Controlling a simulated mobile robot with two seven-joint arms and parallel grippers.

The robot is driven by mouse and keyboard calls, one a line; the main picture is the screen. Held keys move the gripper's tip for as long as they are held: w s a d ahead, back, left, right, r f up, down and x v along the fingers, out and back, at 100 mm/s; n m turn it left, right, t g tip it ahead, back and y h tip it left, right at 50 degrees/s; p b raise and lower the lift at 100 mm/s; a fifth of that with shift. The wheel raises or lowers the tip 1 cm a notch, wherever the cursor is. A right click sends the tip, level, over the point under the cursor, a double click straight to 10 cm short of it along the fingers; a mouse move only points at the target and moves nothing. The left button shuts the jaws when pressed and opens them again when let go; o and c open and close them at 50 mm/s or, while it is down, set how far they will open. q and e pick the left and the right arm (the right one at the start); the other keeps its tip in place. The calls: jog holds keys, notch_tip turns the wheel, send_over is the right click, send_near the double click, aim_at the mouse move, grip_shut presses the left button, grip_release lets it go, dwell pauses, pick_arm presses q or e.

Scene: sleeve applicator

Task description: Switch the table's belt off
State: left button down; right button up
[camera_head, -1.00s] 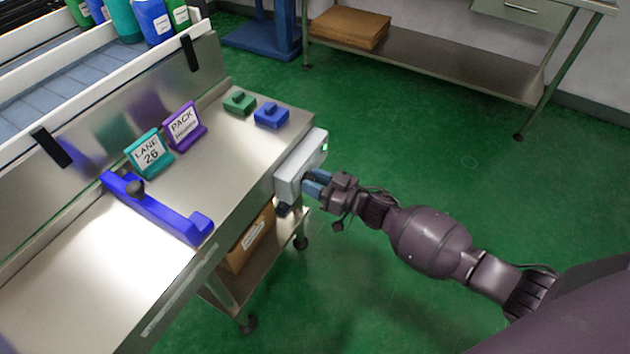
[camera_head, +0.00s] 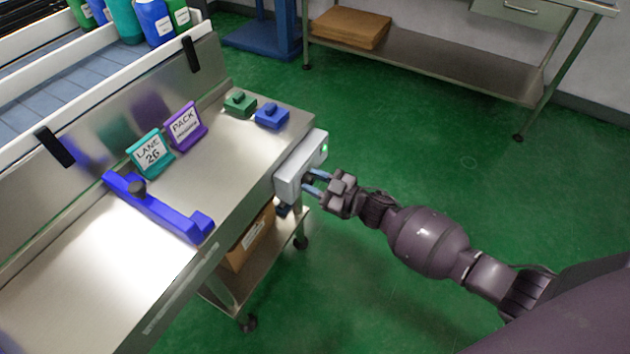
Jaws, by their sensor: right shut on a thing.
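A grey control box (camera_head: 290,176) is mounted on the right edge of the steel table (camera_head: 232,160). A small green light (camera_head: 325,148) glows at the far end of its outer face. My right gripper (camera_head: 312,184) is at the near part of that face, with its blue-tipped fingers shut on a dark switch knob that they mostly hide. The knob's setting cannot be made out. My left gripper is out of view.
A blue bar fixture (camera_head: 158,208), a teal "LANE 26" sign (camera_head: 150,153), a purple "PACK" sign (camera_head: 186,127), and green (camera_head: 240,103) and blue (camera_head: 271,116) blocks are on the table. The green floor (camera_head: 430,150) to the right is clear.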

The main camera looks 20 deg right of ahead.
jog(key=n, duration=0.3)
jog(key=shift+n, duration=0.4)
jog(key=n, duration=0.3)
jog(key=shift+s+f+n, duration=0.1)
jog(key=shift+n, duration=0.2)
jog(key=n, duration=0.3)
jog(key=shift+b, duration=0.3)
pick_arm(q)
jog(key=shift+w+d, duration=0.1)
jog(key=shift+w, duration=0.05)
pick_arm(e)
jog(key=shift+n, duration=1.3)
jog(key=o, duration=0.9)
